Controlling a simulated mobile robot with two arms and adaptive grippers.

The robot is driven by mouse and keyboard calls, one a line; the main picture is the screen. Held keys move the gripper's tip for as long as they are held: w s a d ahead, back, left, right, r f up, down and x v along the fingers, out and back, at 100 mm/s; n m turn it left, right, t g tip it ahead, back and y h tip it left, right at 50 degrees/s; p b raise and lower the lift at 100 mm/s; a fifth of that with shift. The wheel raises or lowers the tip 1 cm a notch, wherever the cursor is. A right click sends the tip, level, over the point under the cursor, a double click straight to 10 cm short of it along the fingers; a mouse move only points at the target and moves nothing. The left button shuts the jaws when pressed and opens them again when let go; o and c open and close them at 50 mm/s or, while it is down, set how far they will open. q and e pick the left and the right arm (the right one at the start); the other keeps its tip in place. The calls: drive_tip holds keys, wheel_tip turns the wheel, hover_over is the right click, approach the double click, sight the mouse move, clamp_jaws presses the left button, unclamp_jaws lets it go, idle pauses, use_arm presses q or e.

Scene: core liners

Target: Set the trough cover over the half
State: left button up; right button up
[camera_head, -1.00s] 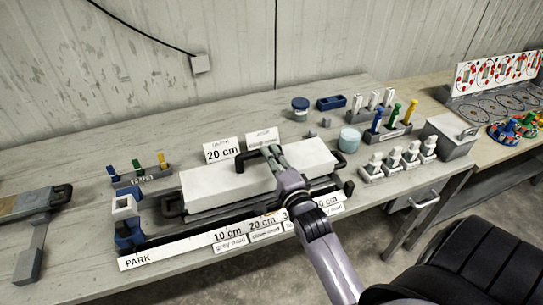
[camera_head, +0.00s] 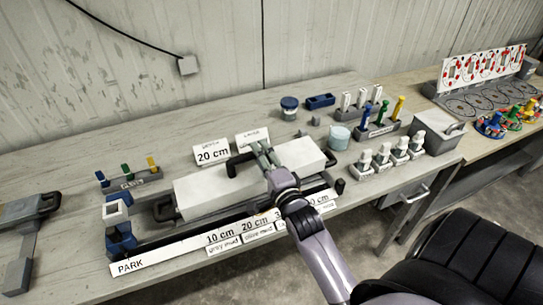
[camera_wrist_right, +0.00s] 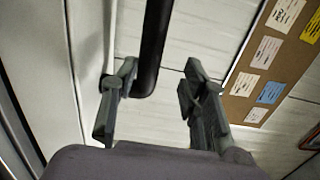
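A long white box-shaped piece (camera_head: 205,192), which looks like the trough cover, lies along the dark-framed trough on the bench. A black bar handle (camera_head: 232,165) stands at its back edge, near the middle. My right gripper (camera_head: 262,155) reaches across the white piece, with its fingertips close to this handle. In the right wrist view the two fingers (camera_wrist_right: 160,98) are apart, and a black bar (camera_wrist_right: 155,40) comes down between them, nearer the left finger. I cannot tell whether they touch. My arm hides part of the white piece. My left gripper is out of view.
Label cards (camera_head: 212,152) stand behind the trough, and a PARK strip (camera_head: 150,262) with length labels runs in front. A marker rack (camera_head: 128,178) and a blue holder (camera_head: 120,235) stand left. Pen blocks (camera_head: 380,128), white-topped pieces (camera_head: 383,153) and a grey box (camera_head: 438,130) stand right.

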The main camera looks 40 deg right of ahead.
drive_tip(key=s+a+b, duration=0.2)
drive_tip(key=s+b, duration=0.1)
drive_tip(key=s, duration=0.9)
drive_tip(key=shift+a+r, duration=0.2)
drive_tip(key=shift+w+f, duration=0.1)
